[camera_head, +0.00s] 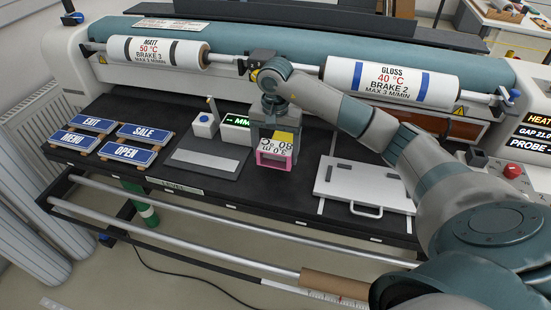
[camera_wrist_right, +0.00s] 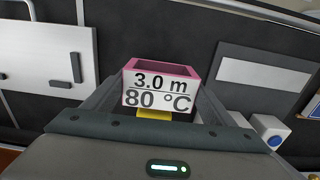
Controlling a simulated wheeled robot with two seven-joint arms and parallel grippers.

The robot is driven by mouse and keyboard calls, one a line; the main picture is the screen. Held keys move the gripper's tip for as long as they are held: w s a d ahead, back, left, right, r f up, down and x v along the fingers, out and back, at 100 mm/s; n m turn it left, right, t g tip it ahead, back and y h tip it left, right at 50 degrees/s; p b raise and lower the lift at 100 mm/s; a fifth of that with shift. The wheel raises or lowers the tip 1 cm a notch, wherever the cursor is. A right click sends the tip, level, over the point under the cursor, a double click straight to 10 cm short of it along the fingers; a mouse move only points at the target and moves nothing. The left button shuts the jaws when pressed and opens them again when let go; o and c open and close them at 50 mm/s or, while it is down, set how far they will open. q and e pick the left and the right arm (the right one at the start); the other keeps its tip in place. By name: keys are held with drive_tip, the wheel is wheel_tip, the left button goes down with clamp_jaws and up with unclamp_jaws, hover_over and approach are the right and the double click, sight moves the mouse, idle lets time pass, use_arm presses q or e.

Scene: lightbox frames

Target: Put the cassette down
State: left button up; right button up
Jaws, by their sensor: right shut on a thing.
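The cassette (camera_head: 273,152) is a small box with a pink rim and a white label reading 3.0 m, 80 °C. My right gripper (camera_head: 275,130) points down and is shut on it, over the black bench (camera_head: 300,193). In the right wrist view the cassette (camera_wrist_right: 160,92) sits between the two fingers of the gripper (camera_wrist_right: 158,112), its label facing the camera. I cannot tell whether its underside touches the bench. My left gripper is not in view.
A grey plate with a pale strip (camera_head: 207,160) lies left of the cassette, and a white plate with a handle (camera_head: 365,187) lies right. A green-lit display (camera_head: 237,121) stands behind left. Several blue signs (camera_head: 128,153) lie far left. Rolls (camera_head: 390,83) hang behind.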

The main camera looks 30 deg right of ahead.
sight(275, 161)
idle(0.3)
drive_tip(key=shift+f+p, duration=0.95)
drive_tip(key=shift+f, duration=1.05)
drive_tip(key=shift+f, duration=0.1)
drive_tip(key=shift+f, duration=0.1)
drive_tip(key=o, duration=1.1)
drive_tip(key=shift+o, duration=0.2)
drive_tip(key=shift+r, duration=0.25)
